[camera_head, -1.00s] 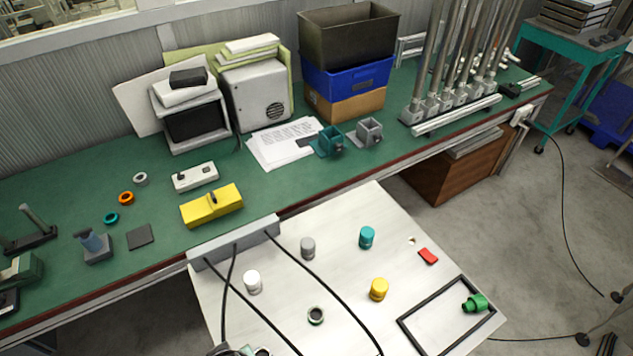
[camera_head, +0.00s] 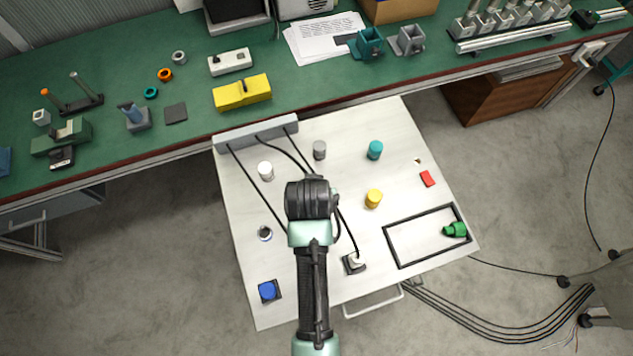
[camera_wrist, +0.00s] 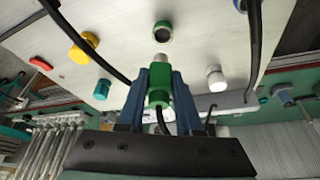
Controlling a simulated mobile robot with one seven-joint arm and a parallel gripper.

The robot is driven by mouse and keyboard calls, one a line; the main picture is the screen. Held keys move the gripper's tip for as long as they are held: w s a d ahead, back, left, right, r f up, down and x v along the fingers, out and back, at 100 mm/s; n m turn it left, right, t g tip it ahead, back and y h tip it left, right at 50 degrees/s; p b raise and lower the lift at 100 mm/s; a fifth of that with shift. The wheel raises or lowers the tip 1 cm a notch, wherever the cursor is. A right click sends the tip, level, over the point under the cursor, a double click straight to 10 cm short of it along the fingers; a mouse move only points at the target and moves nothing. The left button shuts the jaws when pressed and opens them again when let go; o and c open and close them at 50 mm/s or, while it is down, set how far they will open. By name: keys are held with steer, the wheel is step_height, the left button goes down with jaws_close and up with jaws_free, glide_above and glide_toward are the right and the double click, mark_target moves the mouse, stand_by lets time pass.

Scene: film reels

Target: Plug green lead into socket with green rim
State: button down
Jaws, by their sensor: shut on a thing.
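My gripper (camera_wrist: 160,76) is shut on the green lead's plug (camera_wrist: 159,96) in the wrist view. One blue finger is on each side of the plug, and its pale tip points at the panel. The socket with the green rim (camera_wrist: 163,32) lies straight ahead of the tip, with a visible gap between them. My wrist hides the gripper and the held plug there.
Black leads run from a grey block (camera_head: 255,132), one to a pale plug (camera_head: 354,263). White (camera_head: 265,171), grey (camera_head: 319,150), teal (camera_head: 375,150) and yellow (camera_head: 373,198) cylinders stand on the panel. A black frame (camera_head: 387,246) surrounds a green piece (camera_head: 455,229). A blue piece (camera_head: 268,291) is front left.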

steer(key=shift+a+f+b, duration=0.1)
steer(key=shift+f+b, duration=2.85)
steer(key=shift+b, duration=0.1)
steer(key=shift+r+p, duration=0.1)
steer(key=shift+p, duration=0.45)
steer(key=shift+f+b, duration=0.3)
steer(key=shift+f, duration=0.2)
steer(key=c, duration=0.8)
jaws_free()
steer(key=shift+c, duration=0.2)
steer(key=p+v, duration=1.1)
steer(key=p, duration=0.1)
steer(key=shift+w, duration=0.1)
